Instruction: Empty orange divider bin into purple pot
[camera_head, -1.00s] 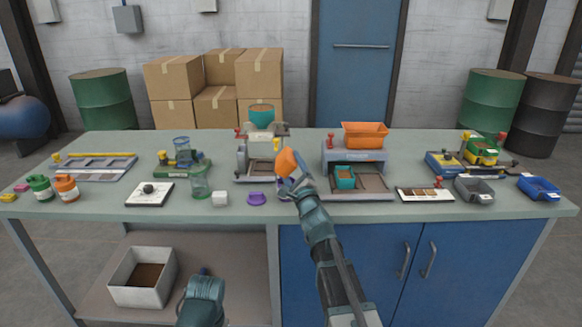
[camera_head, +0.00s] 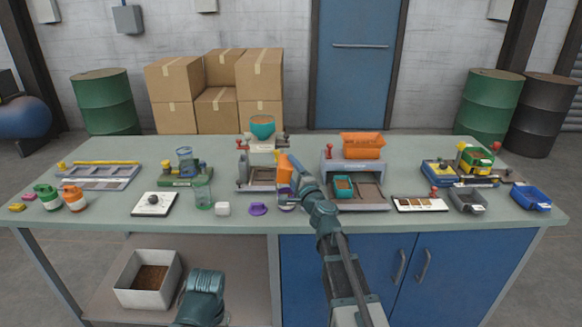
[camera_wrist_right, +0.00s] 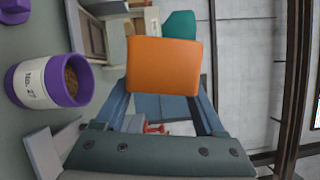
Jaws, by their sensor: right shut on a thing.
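My right gripper (camera_head: 291,172) is shut on the orange divider bin (camera_head: 283,169), which it holds tipped in the air above the front middle of the bench. In the right wrist view the bin (camera_wrist_right: 165,66) shows as a plain orange face between the fingers; its inside is hidden. The purple pot (camera_wrist_right: 84,82) with a white label shows at the left of the wrist view, open, with brown grains inside. In the head view the pot is mostly hidden behind the bin and my right arm. Only part of my left arm shows; its gripper is out of view.
A filler with a teal bowl (camera_head: 262,127) stands behind. To the right is a machine with an orange hopper (camera_head: 362,146) and a teal bin (camera_head: 343,187).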

